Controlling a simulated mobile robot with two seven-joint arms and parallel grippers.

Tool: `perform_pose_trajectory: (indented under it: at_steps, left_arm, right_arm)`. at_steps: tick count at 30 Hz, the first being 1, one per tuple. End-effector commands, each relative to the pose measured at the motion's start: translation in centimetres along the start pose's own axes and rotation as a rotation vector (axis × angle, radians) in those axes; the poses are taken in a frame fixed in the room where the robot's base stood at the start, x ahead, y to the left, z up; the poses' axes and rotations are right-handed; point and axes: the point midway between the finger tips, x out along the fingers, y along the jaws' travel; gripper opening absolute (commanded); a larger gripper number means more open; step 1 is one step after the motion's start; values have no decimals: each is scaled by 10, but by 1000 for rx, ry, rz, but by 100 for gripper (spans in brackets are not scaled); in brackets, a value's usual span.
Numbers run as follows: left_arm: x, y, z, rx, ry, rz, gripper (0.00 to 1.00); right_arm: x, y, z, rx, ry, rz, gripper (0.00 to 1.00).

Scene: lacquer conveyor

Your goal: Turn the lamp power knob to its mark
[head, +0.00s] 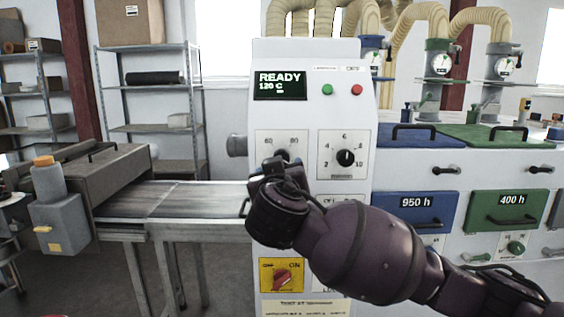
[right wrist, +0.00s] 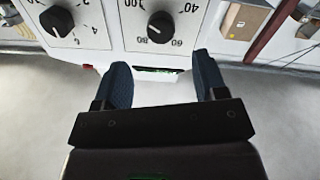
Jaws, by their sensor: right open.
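A dial with a black knob (right wrist: 160,27) and a scale reading 40, 60, 80 and 100 shows upside down in the right wrist view. A second black knob (right wrist: 57,20) on a smaller-numbered scale is beside it. In the head view the second knob (head: 345,157) is clear, and the first is mostly hidden behind my right wrist. I cannot read which is labelled lamp power. My right gripper (right wrist: 164,80) is open and empty; the first knob lies ahead of the gap, apart from the fingers. Its fingers are hidden in the head view. My left gripper is not in view.
The white control cabinet (head: 308,110) has a READY 120 C display (head: 280,85), green and red buttons, and a red switch (head: 283,278) on a yellow plate below. A conveyor (head: 170,198) stands left; blue (head: 431,211) and green (head: 508,209) drawers are right.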

Motion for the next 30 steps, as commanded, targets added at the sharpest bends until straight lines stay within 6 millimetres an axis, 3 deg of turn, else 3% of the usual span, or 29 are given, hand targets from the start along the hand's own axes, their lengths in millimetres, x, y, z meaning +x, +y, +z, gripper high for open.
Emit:
perform_pose_trajectory:
  at_steps: [9,15,29,30]
  left_arm:
    - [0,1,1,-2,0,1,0]
    - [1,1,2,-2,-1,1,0]
    - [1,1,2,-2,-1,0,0]
    - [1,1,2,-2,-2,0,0]
  right_arm:
    - [54,0,0,-2,-1,2,65]
    - [74,-1,0,-1,0,-1,65]
    - [83,0,0,0,-1,-2,65]
    - [83,0,0,0,-1,-2,59]
